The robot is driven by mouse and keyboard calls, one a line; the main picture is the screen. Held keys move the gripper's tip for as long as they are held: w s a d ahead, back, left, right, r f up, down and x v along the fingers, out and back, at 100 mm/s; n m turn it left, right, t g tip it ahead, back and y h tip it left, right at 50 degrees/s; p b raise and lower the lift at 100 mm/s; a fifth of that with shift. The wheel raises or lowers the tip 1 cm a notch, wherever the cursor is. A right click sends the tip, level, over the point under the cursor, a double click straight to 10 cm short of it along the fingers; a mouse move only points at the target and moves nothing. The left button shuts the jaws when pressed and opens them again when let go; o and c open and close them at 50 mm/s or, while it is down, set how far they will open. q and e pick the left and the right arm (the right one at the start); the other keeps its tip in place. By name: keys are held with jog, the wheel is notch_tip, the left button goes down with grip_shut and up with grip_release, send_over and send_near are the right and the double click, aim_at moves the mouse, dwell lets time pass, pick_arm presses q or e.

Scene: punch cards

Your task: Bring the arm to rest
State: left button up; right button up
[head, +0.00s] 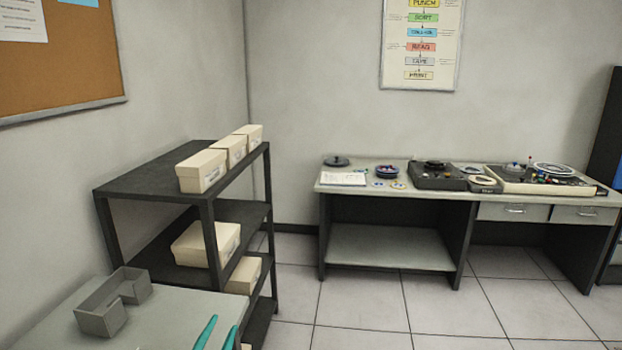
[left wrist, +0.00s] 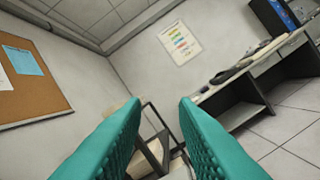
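My left gripper (head: 218,334) shows at the bottom edge of the head view as two teal fingertips, apart, over the near grey table (head: 165,310). In the left wrist view the two teal fingers (left wrist: 160,125) stand wide apart with nothing between them but the distant shelf and wall. The gripper is open and empty. My right gripper is in neither view.
A grey open holder (head: 100,318) sits on the near table, left of the fingers. A dark shelf (head: 145,178) with several cream boxes stands behind it. A desk (head: 395,250) with devices is at the back wall. Tiled floor (head: 370,315) is clear.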

pick_arm(q)
jog(key=s+a+f+n+g+y, duration=0.3)
jog(key=s+f+g, duration=0.1)
jog(key=f, duration=0.4)
jog(key=s+a+f+n+g+y, duration=0.2)
jog(key=s+a+f+n+g, duration=0.15)
jog(key=f, duration=0.35)
jog(key=s+f+g+h, duration=0.1)
jog(key=s+f+g, duration=0.9)
jog(key=s, duration=0.5)
notch_tip(320, 180, down, 27)
jog(key=s, duration=0.2)
jog(key=s+a+f+g, duration=0.1)
jog(key=s+a+f, duration=0.1)
jog(key=s+f, duration=1.3)
jog(key=shift+s+a+g+b, duration=0.15)
jog(key=shift+s+g+b, duration=0.25)
jog(key=shift+s, duration=0.2)
jog(key=shift+n, duration=0.25)
